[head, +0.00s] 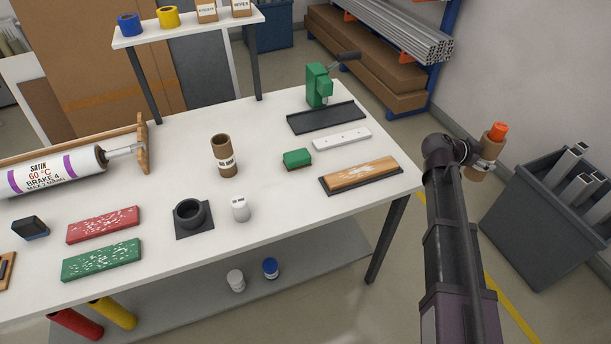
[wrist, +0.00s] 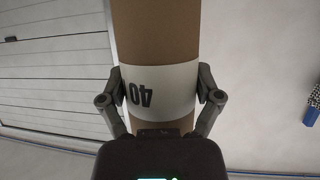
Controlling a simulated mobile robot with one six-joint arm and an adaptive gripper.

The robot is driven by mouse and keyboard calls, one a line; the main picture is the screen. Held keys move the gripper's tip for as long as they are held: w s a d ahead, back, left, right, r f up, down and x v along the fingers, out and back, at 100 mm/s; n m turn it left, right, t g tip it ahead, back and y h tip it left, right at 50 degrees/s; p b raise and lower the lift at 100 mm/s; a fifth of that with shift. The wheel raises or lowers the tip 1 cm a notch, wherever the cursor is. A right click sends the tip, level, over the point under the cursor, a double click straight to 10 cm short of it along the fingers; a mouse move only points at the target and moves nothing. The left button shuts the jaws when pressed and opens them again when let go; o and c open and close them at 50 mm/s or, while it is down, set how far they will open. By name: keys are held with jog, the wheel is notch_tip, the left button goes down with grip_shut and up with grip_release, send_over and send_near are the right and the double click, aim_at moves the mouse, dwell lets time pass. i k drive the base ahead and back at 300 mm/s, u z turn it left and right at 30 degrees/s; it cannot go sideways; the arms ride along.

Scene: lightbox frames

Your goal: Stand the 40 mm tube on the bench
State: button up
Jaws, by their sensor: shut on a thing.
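My gripper (head: 484,163) is at the right in the head view, beyond the bench's right edge and above floor level. It is shut on the 40 mm tube (head: 494,138), a brown cardboard tube with an orange upper end, held nearly upright. In the wrist view the tube (wrist: 158,30) stands between both fingers (wrist: 160,88), which press on its white label; the label's "40" appears upside down. The tube's lower end is partly hidden by my wrist. The white bench (head: 330,222) fills the middle of the head view.
Another brown tube (head: 224,158) stands on the bench, with a black ring holder (head: 189,214) and a white pot (head: 240,209) in front. A wooden block (head: 360,175) lies near the right edge. A grey bin (head: 535,215) with metal profiles stands right of my arm.

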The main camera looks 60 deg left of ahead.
aim_at(263, 163)
jog(key=z, duration=0.05)
jog(key=i, duration=2.95)
